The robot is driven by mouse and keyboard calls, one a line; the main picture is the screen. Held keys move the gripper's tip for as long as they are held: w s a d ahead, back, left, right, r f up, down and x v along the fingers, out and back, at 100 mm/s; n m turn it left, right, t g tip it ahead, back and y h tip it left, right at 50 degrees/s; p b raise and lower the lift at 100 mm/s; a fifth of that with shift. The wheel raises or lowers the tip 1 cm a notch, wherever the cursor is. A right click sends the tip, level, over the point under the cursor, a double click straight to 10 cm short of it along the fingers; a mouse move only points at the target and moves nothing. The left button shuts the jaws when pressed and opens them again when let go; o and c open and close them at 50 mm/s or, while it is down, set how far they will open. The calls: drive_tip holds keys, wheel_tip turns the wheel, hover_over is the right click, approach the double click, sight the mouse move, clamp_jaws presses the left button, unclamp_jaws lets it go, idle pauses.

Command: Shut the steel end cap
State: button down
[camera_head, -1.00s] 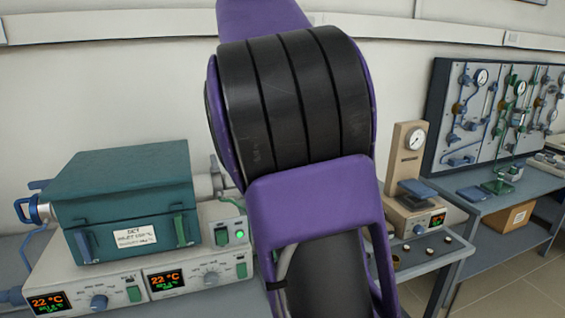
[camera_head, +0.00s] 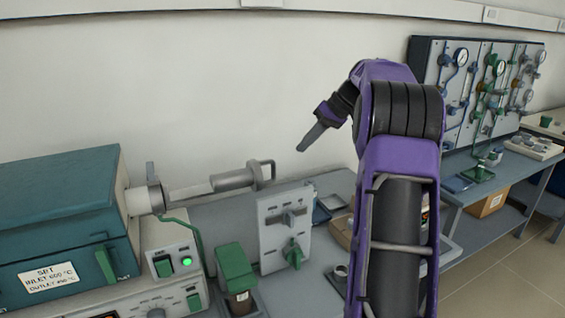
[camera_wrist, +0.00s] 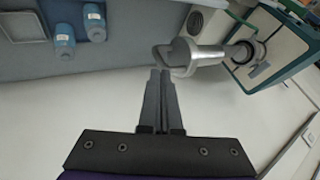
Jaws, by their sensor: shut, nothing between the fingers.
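The teal furnace (camera_head: 70,205) is at the left in the head view, with a round steel tube end (camera_head: 148,198) on its right side. A grey steel piece with a looped handle (camera_head: 262,174), which looks like the end cap, sticks out to the right of that tube end. It appears swung open, but its hinge is unclear. My gripper (camera_head: 306,147) is shut and empty, up and to the right of the handle. In the wrist view, the fingertips (camera_wrist: 160,74) overlap the near end of the steel piece (camera_wrist: 195,57) in the picture; I cannot tell whether they touch.
A grey panel with a green knob (camera_head: 293,252) and a green-topped container (camera_head: 238,275) stand below the steel piece. Two blue bottles (camera_wrist: 94,22) show in the wrist view. A gauge board (camera_head: 480,85) is at the back right. The wall area above the furnace is clear.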

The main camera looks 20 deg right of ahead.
sight(274, 169)
drive_tip(key=w+a+f, duration=0.1)
drive_tip(key=a+f, duration=0.1)
drive_tip(key=w+a+f+b, duration=0.1)
drive_tip(key=a+f, duration=0.2)
drive_tip(key=w+a+f+b, duration=0.1)
drive_tip(key=a+f, duration=0.1)
drive_tip(key=shift+w+a+f, duration=0.25)
drive_tip(key=shift+a+f, duration=0.15)
drive_tip(key=shift+a, duration=0.45)
drive_tip(key=shift+w+a, duration=0.1)
drive_tip(key=shift+a, duration=0.05)
